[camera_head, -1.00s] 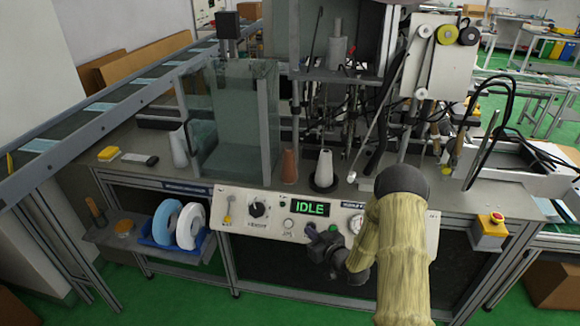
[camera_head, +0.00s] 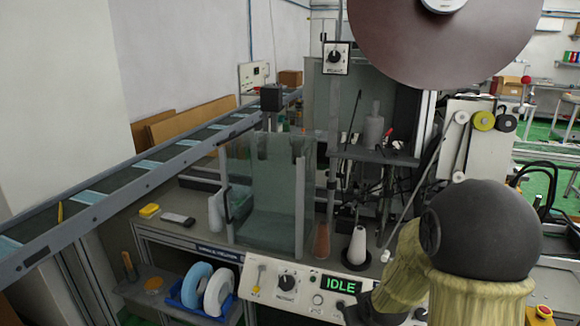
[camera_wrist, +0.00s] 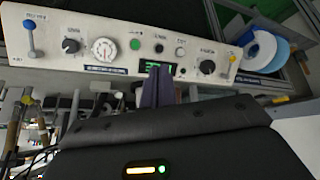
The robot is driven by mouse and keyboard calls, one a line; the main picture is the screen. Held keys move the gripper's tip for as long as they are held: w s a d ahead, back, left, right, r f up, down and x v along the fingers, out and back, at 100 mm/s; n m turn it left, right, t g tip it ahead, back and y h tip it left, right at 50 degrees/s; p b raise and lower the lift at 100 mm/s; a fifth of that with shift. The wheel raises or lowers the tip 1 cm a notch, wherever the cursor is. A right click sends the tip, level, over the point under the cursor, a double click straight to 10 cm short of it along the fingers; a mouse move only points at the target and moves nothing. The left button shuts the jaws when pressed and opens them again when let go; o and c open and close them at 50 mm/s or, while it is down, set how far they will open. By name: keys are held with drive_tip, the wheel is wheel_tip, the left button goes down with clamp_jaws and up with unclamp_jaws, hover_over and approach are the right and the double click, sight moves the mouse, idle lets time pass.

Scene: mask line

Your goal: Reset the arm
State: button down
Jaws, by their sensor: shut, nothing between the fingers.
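My arm (camera_head: 455,250), with a khaki sleeve and a dark round joint, is bent at the lower right of the head view. My gripper shows in the wrist view (camera_wrist: 158,88) as two purple-grey fingers held together, with nothing between them. In the head view the gripper is mostly hidden by the arm and the bottom edge. The display (camera_head: 341,285) reads IDLE.
A clear enclosure (camera_head: 270,200), a brown cone (camera_head: 321,242) and a white cone (camera_head: 357,245) stand on the bench. A large brown reel (camera_head: 440,40) hangs above. A conveyor (camera_head: 110,200) runs along the left. Blue and white rolls (camera_head: 197,285) sit in a blue tray.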

drive_tip(key=s+a+r+m+g+p, duration=0.1)
drive_tip(key=s+r, duration=0.5)
drive_tip(key=s, duration=0.8)
drive_tip(key=a+m+g, duration=0.1)
drive_tip(key=g, duration=0.1)
drive_tip(key=shift+s+r+g, duration=0.15)
drive_tip(key=shift+r+g, duration=0.15)
drive_tip(key=shift+g, duration=0.1)
idle(0.6)
